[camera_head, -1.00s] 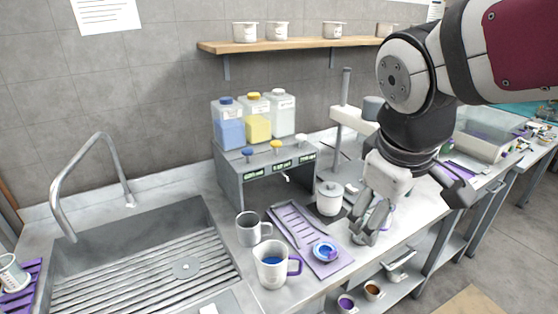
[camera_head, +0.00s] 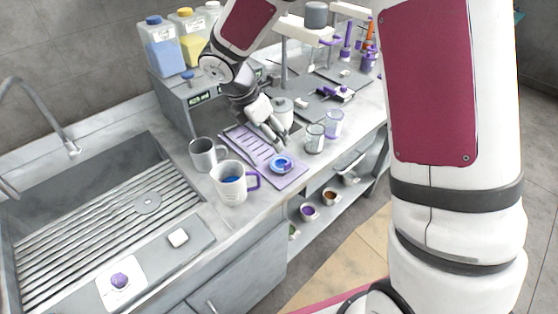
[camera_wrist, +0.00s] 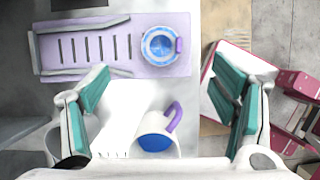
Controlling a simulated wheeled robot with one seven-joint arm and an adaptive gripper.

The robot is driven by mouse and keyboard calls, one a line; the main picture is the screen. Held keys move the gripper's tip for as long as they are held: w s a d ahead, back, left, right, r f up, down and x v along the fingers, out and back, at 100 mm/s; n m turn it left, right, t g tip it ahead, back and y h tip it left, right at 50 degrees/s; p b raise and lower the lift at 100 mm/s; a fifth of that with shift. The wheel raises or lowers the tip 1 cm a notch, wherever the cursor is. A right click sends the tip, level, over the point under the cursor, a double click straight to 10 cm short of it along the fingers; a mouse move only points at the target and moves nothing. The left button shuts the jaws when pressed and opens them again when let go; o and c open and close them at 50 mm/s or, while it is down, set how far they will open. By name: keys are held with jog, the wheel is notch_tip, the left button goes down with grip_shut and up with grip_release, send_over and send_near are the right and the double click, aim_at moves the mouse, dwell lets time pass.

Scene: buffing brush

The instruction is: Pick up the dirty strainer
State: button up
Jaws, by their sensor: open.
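In the wrist view the strainer (camera_wrist: 161,46) is near the top centre, ahead of and between my fingers, apart from both. My gripper (camera_head: 274,140) is open and empty, pointing down above the tray just behind the strainer in the head view. In the wrist view its teal-padded fingers (camera_wrist: 165,100) are spread wide.
A white mug (camera_head: 228,190) with blue contents and a purple handle stands left of the strainer; a grey mug (camera_head: 203,157) is behind it. Glass cups (camera_head: 315,139) stand to the right. The sink (camera_head: 90,220) is at left. The dispenser stand (camera_head: 185,105) rises behind.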

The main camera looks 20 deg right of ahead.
send_over(283, 162)
jog(key=a, duration=0.2)
jog(key=f, duration=0.7)
jog(key=shift+s+f, duration=0.1)
jog(key=shift+s, duration=0.3)
jog(key=shift+a+p+x, duration=0.15)
jog(key=shift+p+x, duration=0.3)
jog(key=shift+x, duration=0.9)
jog(key=shift+a+p+x, duration=0.1)
jog(key=shift+p+x, duration=0.35)
jog(key=shift+x, duration=0.85)
jog(key=shift+s+f, duration=0.1)
jog(key=shift+f, duration=0.05)
jog(key=c, duration=1.1)
